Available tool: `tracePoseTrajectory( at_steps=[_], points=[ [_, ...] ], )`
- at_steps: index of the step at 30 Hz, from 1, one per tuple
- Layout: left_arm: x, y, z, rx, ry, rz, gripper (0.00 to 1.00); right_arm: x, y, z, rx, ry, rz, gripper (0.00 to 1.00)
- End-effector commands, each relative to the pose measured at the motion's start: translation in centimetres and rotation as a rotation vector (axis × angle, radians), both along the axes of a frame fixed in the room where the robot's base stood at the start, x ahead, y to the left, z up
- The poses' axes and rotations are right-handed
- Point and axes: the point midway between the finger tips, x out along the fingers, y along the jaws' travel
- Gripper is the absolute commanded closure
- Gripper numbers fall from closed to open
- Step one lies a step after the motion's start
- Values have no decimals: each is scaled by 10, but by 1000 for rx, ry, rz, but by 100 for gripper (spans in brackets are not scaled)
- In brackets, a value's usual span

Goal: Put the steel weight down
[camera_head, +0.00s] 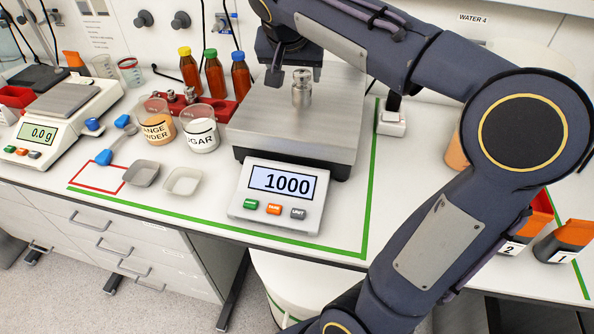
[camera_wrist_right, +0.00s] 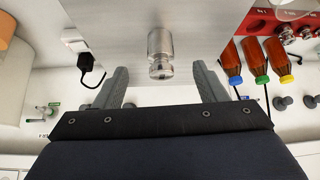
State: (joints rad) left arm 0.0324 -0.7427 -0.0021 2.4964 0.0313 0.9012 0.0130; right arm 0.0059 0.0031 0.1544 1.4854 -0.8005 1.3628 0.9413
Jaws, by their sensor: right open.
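The steel weight (camera_head: 301,88) stands upright on the steel pan (camera_head: 285,135) of the large scale, whose display (camera_head: 277,184) reads 1000. My right gripper (camera_head: 291,80) is open, just behind the weight in the head view, with its fingers apart. In the right wrist view the weight (camera_wrist_right: 160,53) lies ahead of and between the two spread fingertips (camera_wrist_right: 161,75), with clear space on both sides. My left gripper is in neither view.
Sugar (camera_head: 201,137) and orange powder (camera_head: 158,127) jars, two small trays and a blue scoop (camera_head: 117,147) lie further left. A smaller scale (camera_head: 60,118) reads 0.0 g.

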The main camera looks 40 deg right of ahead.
Motion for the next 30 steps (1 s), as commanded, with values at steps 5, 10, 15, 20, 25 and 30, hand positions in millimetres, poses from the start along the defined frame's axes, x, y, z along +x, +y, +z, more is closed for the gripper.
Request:
tracePoseTrajectory(
  at_steps=[5, 10, 15, 20, 25, 30],
  points=[
    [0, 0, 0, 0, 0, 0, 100, -75, 39, -51, 122, 62, 281, 35],
    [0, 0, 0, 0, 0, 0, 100, -149, 94, -113, 271, 36, 553, 35],
    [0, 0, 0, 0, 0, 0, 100, -194, 138, -156, 370, -42, 707, 35],
    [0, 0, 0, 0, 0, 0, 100, -208, 155, -172, 402, -84, 759, 35],
    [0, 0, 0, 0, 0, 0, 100, -209, 157, -174, 406, -85, 765, 35],
    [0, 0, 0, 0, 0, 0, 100, -209, 157, -173, 405, -84, 765, 35]
  ],
)
